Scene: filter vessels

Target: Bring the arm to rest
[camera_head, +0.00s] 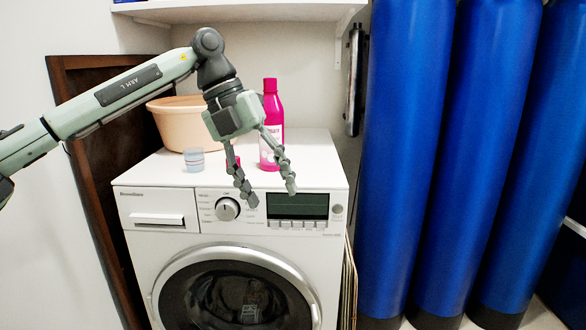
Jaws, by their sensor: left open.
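My left arm (120,92) comes in from the left, bends at its elbow-like joint and points downward. My left gripper (272,198) hangs at its end, open and empty, with its two fingers spread in front of the washing machine's (145,180) top front edge and control panel. Nothing shows between the fingertips. A pink bottle (270,110) stands on the machine's top behind the gripper, partly hidden by it. A small pink item (232,158) shows behind the fingers, mostly hidden. My right gripper is not in view.
A peach basin (175,120) and a small clear bluish cup (194,160) stand on the machine's top, left of the gripper. Tall blue vessels (410,130) stand to the right. A white shelf (240,10) is above. A brown wooden panel (105,130) leans at the left.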

